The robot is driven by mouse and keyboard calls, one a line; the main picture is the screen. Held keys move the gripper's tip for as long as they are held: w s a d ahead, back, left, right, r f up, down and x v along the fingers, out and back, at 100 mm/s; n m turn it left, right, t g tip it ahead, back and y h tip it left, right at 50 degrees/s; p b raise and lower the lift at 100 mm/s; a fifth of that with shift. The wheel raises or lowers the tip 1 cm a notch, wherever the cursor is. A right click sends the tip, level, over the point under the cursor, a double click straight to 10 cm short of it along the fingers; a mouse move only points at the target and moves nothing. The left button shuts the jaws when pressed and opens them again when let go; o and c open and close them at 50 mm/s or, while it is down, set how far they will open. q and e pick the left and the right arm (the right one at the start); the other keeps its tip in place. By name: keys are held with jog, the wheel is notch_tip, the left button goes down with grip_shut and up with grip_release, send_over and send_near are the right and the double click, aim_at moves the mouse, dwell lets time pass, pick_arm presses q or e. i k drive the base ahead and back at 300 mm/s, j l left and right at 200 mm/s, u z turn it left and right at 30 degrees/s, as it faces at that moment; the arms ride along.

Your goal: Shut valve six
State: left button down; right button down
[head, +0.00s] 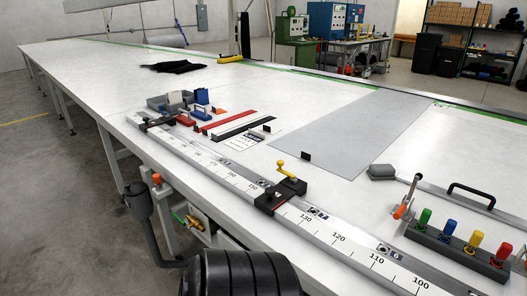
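A numbered steel rail (346,241) runs along the front edge of the long white table. It carries small number plates, and one plate reads 6 (392,253) near the 110 to 120 marks. I see no valve at that plate; the table side below it is hidden by the tabletop. Further left, below the edge, are an orange knob (156,179) and a small yellow and green fitting (194,222) that looks like a valve. Its number cannot be read. Neither of my grippers can be made out.
A black clamp with a yellow handle (287,173) sits on the rail. Coloured-handled tools (449,226) stand in a block at the right. The floor at the left (45,200) is clear.

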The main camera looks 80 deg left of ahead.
aim_at(181, 222)
jog(key=u, duration=2)
